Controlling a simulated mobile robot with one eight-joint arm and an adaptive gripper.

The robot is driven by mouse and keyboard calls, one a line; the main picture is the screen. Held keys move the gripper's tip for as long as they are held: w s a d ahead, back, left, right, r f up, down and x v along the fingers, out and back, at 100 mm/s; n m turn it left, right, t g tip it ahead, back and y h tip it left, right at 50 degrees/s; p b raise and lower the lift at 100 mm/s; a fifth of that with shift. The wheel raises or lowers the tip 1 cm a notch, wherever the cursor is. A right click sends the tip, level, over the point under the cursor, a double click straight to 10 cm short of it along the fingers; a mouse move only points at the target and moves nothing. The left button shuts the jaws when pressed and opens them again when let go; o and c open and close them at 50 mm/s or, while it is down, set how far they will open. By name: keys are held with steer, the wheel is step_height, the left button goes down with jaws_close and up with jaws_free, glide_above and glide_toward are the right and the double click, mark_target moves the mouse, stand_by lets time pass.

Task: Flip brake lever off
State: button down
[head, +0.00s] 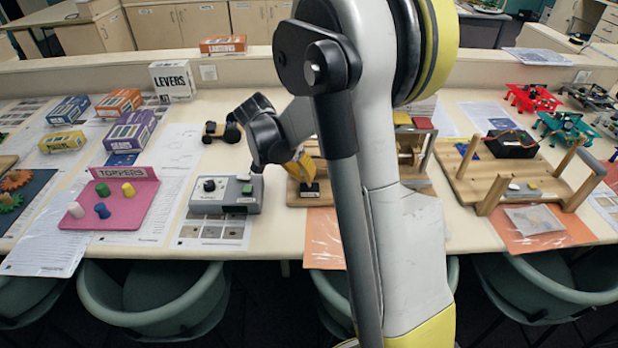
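No part is clearly recognisable as the brake lever. A grey control box (222,203) stands near the table's front edge, left of my arm. It has a black knob (209,185) and a small raised tab (243,178) at its right. A wooden device with a yellow part (309,172) stands right of the box, partly hidden by my arm. My gripper (258,164) seems to be the dark end of my arm, just above and behind the box's right side. Its fingers are not clear, so I cannot tell whether it is open or touching anything.
A pink board (130,215) with coloured pegs lies left of the box, and a small wheeled cart (222,132) stands behind it. A wooden frame (480,175) stands to the right. Chairs (150,300) line the front edge. My arm blocks the middle.

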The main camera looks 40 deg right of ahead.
steer(key=shift+w+a+f+g+h+b, duration=0.1)
steer(key=shift+w+a+g+h+b, duration=0.15)
steer(key=shift+g+h+b, duration=0.35)
steer(key=c, duration=1.6)
jaws_free()
steer(key=shift+a, duration=0.1)
steer(key=v, duration=1.2)
steer(key=shift+s, duration=0.2)
steer(key=shift+a, duration=0.1)
